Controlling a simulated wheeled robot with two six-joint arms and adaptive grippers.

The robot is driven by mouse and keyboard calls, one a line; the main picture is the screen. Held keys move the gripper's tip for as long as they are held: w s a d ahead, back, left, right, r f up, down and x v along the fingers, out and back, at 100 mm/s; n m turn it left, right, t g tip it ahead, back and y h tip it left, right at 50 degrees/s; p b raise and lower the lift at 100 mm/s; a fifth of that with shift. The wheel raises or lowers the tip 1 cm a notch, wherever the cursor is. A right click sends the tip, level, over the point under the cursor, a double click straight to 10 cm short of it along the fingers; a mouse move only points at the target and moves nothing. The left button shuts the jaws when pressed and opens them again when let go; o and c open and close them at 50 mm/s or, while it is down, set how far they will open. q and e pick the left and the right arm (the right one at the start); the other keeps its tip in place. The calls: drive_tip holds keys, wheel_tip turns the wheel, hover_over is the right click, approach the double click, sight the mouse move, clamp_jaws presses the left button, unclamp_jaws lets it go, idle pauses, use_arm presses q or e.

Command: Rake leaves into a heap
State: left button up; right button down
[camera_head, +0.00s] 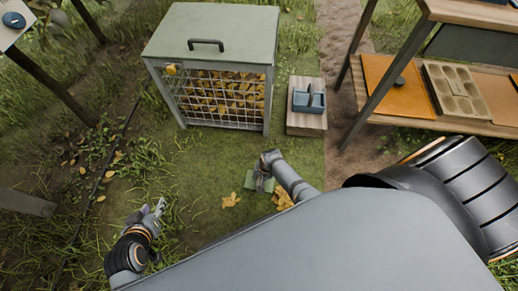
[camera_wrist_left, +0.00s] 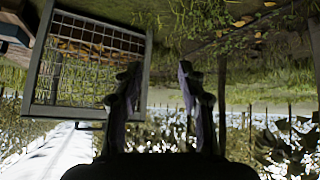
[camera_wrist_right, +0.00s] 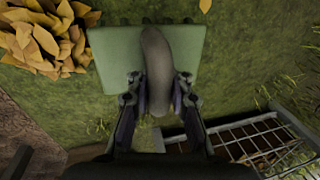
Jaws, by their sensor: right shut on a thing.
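Yellow leaves lie on the grass in a small heap (camera_head: 282,198), with one more leaf (camera_head: 231,200) to its left. The heap also shows at the upper left of the right wrist view (camera_wrist_right: 45,35). My right gripper (camera_head: 262,168) is low over the grass and shut on a brown handle (camera_wrist_right: 156,65) attached to a flat green plate (camera_wrist_right: 105,55), which looks like the rake tool. The plate (camera_head: 250,180) is beside the heap. My left gripper (camera_head: 158,208) is at the lower left, open and empty, as its spread fingers show in the left wrist view (camera_wrist_left: 158,95).
A wire-fronted bin (camera_head: 212,45) full of yellow leaves stands behind, its lid closed. A wooden block with a blue-grey tray (camera_head: 309,100) is right of it. Wooden shelving (camera_head: 450,95) stands at the right. Scattered leaves lie at the left; grass before the bin is mostly clear.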

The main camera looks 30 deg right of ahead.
use_arm(q)
drive_tip(key=s+f+g+p, duration=0.1)
drive_tip(key=s+f+g, duration=0.2)
drive_tip(key=s, duration=0.3)
drive_tip(key=shift+s+d+f+g, duration=0.2)
drive_tip(key=shift+s+f+g, duration=0.2)
drive_tip(key=shift+f, duration=0.1)
idle(0.3)
